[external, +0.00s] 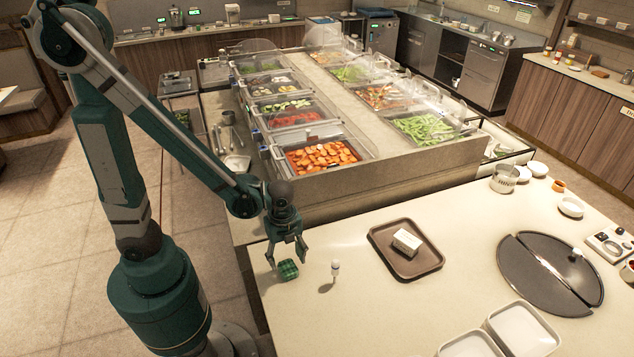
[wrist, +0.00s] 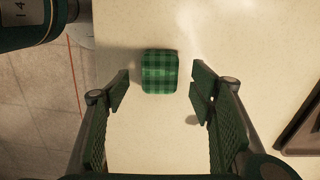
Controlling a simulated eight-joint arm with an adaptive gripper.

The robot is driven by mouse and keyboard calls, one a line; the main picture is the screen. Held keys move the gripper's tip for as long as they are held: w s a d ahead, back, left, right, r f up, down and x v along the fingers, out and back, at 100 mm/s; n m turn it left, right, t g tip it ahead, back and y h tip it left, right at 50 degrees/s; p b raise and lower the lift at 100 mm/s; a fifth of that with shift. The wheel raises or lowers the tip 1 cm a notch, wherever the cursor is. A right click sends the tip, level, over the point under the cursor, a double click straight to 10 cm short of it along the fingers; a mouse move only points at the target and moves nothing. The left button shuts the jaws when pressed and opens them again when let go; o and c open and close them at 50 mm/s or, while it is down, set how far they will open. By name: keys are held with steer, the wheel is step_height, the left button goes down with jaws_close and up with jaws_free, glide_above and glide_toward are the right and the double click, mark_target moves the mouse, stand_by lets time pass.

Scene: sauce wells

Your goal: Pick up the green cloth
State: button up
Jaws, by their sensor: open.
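The green cloth (external: 288,269) is a small folded plaid square lying near the left edge of the pale counter. In the wrist view the green cloth (wrist: 159,72) lies flat ahead of the fingertips, a little left of the middle between them. My gripper (external: 286,259) is open and empty just above the cloth. In the wrist view my gripper (wrist: 160,90) has its two fingers spread wide on either side, apart from the cloth.
A small white-topped item (external: 335,270) stands just right of the cloth. A brown tray (external: 378,232) with a white block (external: 407,241) lies further right. The counter's left edge is close to the cloth. A food bar (external: 375,190) with several pans stands behind.

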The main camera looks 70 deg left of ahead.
mark_target(288, 267)
steer(key=shift+d+f+b, duration=0.2)
steer(key=shift+f+b, duration=0.45)
steer(key=shift+f, duration=1.7)
steer(key=c, duration=1)
steer(key=shift+r, duration=0.2)
steer(key=shift+r+p, duration=1.3)
steer(key=shift+r, duration=3.55)
